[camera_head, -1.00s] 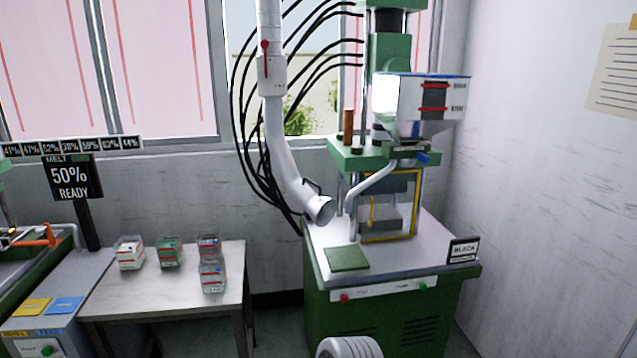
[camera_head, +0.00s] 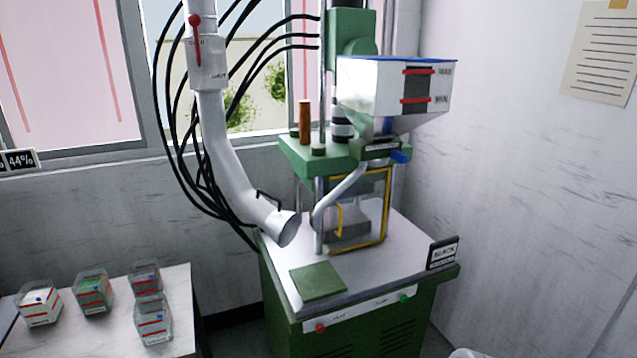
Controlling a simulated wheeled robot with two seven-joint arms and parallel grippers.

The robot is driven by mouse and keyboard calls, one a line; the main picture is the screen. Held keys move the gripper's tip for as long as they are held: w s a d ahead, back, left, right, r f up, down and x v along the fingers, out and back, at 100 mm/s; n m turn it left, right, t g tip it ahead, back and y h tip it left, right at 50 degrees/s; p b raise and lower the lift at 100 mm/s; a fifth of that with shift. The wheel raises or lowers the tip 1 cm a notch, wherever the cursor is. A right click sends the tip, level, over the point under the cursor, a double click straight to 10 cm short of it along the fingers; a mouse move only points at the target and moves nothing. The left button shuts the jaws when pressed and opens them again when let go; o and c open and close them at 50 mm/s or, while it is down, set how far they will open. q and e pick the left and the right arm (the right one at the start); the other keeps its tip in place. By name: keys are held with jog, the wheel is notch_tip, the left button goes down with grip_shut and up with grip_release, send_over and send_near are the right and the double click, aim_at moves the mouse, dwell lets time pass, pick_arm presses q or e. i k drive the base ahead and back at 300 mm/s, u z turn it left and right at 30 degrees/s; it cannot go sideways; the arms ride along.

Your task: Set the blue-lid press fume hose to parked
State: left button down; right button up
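The blue-lid press (camera_head: 350,285) is a green machine with a white hopper (camera_head: 375,92) edged in blue on top. Its fume hose (camera_head: 222,150) is a thick pale tube that hangs from above at the left of the press. The hose's open nozzle (camera_head: 289,229) points down and right, beside the yellow-framed guard (camera_head: 385,215) and above the press table. A small dark handle (camera_head: 266,198) sits near the nozzle. A red lever (camera_head: 195,35) is on the hose's upper collar. Neither gripper shows.
A small table (camera_head: 180,290) at lower left holds several clear tubs. A black sign (camera_head: 443,253) stands at the press table's right edge, and a green pad (camera_head: 318,281) lies at its front. Black cables (camera_head: 172,150) curve behind the hose. A wall closes the right side.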

aim_at(281, 226)
jog(key=u, duration=0.15)
jog(key=i, duration=0.85)
jog(key=u, duration=0.35)
